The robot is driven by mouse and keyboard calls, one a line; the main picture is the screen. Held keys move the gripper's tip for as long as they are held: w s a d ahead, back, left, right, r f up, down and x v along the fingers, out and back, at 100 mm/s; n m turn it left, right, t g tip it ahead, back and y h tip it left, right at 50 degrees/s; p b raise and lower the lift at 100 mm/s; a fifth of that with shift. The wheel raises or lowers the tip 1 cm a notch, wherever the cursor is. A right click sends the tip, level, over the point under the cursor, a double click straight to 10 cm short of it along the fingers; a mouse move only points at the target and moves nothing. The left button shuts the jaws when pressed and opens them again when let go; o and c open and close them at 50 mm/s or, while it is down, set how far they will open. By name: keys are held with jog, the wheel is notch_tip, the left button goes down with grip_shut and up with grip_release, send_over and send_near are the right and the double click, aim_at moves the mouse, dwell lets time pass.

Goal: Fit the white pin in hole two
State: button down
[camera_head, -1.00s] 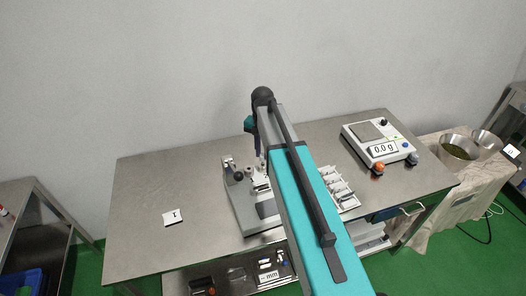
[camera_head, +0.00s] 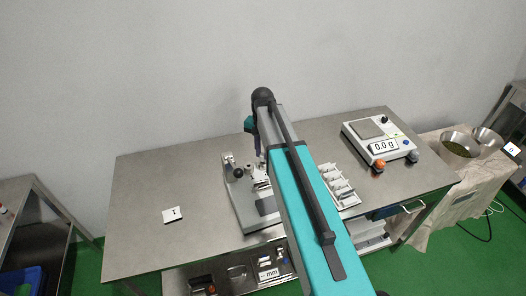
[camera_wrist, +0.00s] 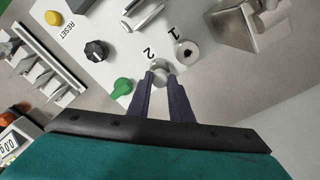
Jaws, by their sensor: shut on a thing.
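In the wrist view, my gripper (camera_wrist: 163,86) points at the pale fixture plate (camera_wrist: 115,62), its two dark fingers close together. They are shut on a small whitish round-ended piece, apparently the white pin (camera_wrist: 160,67), right beside the printed "2". Hole two is not visible; the pin and fingertips cover that spot, so I cannot tell how far the pin is in. The hole (camera_wrist: 187,52) by the printed "1" shows a ring with a dark centre. In the head view, the fixture (camera_head: 247,213) stands on the table, partly behind my arm.
A green button (camera_wrist: 122,88), a black knob (camera_wrist: 96,50) and a yellow reset button (camera_wrist: 53,18) sit on the plate. A metal bracket (camera_wrist: 240,25) rises beside hole one. A scale (camera_head: 381,141) stands at the right; the table's left side (camera_head: 145,205) is mostly clear.

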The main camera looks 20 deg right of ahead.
aim_at(263, 154)
jog(key=shift+f, duration=0.6)
jog(key=c, duration=1.5)
grip_release()
jog(key=shift+r+b, duration=0.2)
jog(key=shift+b, duration=0.15)
jog(key=shift+r+b, duration=1.9)
jog(key=shift+r, duration=4.8)
